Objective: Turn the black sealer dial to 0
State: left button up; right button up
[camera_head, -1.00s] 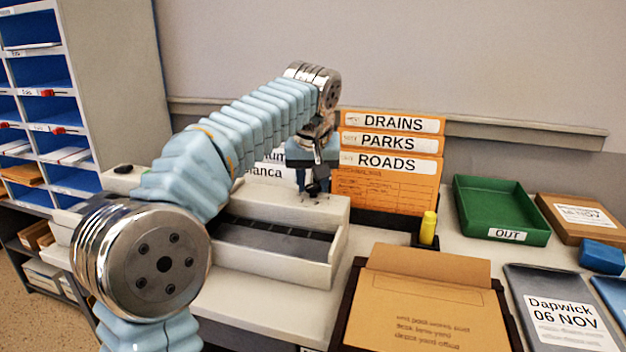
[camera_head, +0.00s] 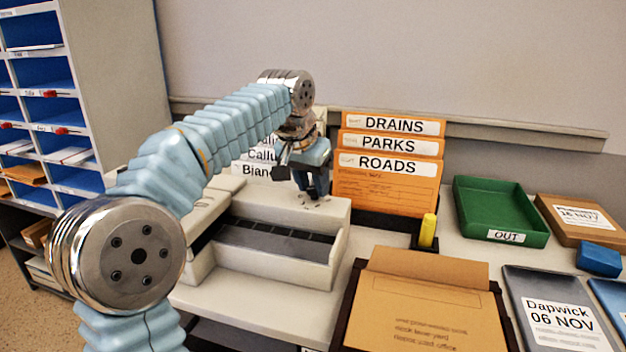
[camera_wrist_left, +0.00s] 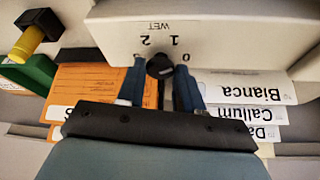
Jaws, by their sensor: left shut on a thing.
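The sealer (camera_head: 285,262) is a pale box with a dark slotted trough, standing on the desk in the head view. Its black dial (camera_wrist_left: 159,67) shows in the left wrist view, upside down, beside the printed marks 2, 1 and 0 and the word WET. My left gripper (camera_head: 316,192) is at the top back of the sealer. In the left wrist view its two blue fingers (camera_wrist_left: 160,76) are on either side of the dial, shut on it. I cannot tell which mark the dial points to. In the head view the gripper hides the dial. My right gripper is not in view.
Orange folders (camera_head: 388,185) marked DRAINS, PARKS and ROADS stand just right of my gripper. White name cards stand behind it. A yellow tube (camera_head: 428,229), a brown envelope in a dark tray (camera_head: 349,318) and a green OUT tray (camera_head: 500,238) are to the right.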

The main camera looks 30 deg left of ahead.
pick_arm(q)
jog(key=m, duration=0.2)
jog(key=m+h, duration=0.1)
jog(key=m, duration=0.1)
jog(key=m+h, duration=0.1)
jog(key=m, duration=0.1)
jog(key=shift+w+a, duration=0.1)
jog(key=shift+a, duration=0.15)
dwell(0.3)
jog(key=o, duration=1)
jog(key=shift+o, duration=0.2)
jog(key=shift+g, duration=0.3)
jog(key=shift+r, duration=0.1)
jog(key=v, duration=1.1)
jog(key=shift+a+r, duration=0.3)
jog(key=shift+r, duration=0.05)
